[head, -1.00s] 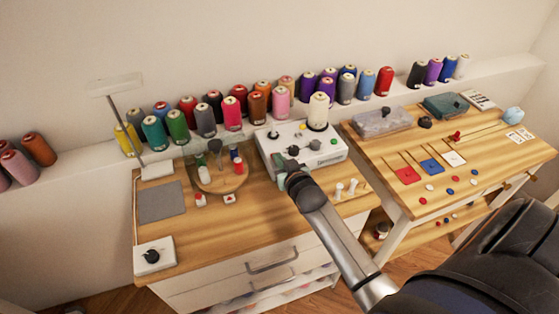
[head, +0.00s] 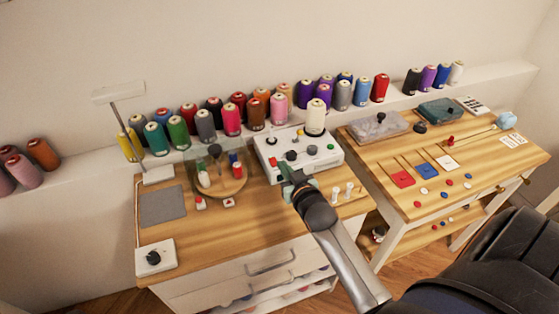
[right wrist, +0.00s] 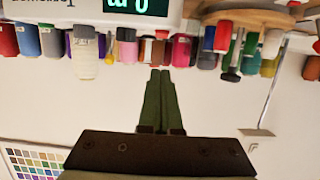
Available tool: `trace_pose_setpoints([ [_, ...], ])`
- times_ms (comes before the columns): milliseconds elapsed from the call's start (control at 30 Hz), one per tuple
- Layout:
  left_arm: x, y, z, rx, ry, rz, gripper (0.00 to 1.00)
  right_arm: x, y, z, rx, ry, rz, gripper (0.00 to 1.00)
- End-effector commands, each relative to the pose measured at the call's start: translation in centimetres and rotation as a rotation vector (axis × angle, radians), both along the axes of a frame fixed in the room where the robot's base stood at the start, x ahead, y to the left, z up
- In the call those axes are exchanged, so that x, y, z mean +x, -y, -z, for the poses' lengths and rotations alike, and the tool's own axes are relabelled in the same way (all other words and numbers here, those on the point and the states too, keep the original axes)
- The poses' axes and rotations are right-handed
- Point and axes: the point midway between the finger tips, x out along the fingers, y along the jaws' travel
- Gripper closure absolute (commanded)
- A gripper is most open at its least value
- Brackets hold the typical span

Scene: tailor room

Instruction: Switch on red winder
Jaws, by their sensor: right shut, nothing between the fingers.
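A white winder box (head: 277,157) with several knobs and small coloured buttons stands at the back of the left wooden table. A cream thread cone (head: 316,118) stands on its back right. In the head view my right gripper (head: 288,172) is at the box's front edge; I cannot tell whether it touches. In the upside-down right wrist view its two green fingers (right wrist: 159,100) are together and empty. The white box (right wrist: 80,10) with a lit green display shows at the top edge there. I cannot tell which control is the red winder's. My left gripper is not in view.
A round wooden stand (head: 230,188) with small spools under a clear cover is left of the box. Small white pegs (head: 348,189) stand to its right. Thread cones line the shelf behind. The front left tabletop is mostly clear, with a dark-knobbed white box (head: 154,257).

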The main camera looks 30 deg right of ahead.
Motion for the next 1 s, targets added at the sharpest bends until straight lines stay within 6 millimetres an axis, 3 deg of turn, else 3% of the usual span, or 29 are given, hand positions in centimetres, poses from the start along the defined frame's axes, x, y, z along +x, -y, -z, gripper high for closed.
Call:
trace_pose_setpoints([
  [100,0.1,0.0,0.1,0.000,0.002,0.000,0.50,-2.3,-0.6,-0.1,0.001,-0.002,0.000,1.00],
  [333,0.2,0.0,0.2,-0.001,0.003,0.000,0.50,-4.8,-1.1,-0.6,0.000,0.000,0.000,1.00],
  [1000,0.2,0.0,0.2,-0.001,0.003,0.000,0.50,-5.3,-1.3,-0.7,0.000,0.001,0.000,1.00],
])
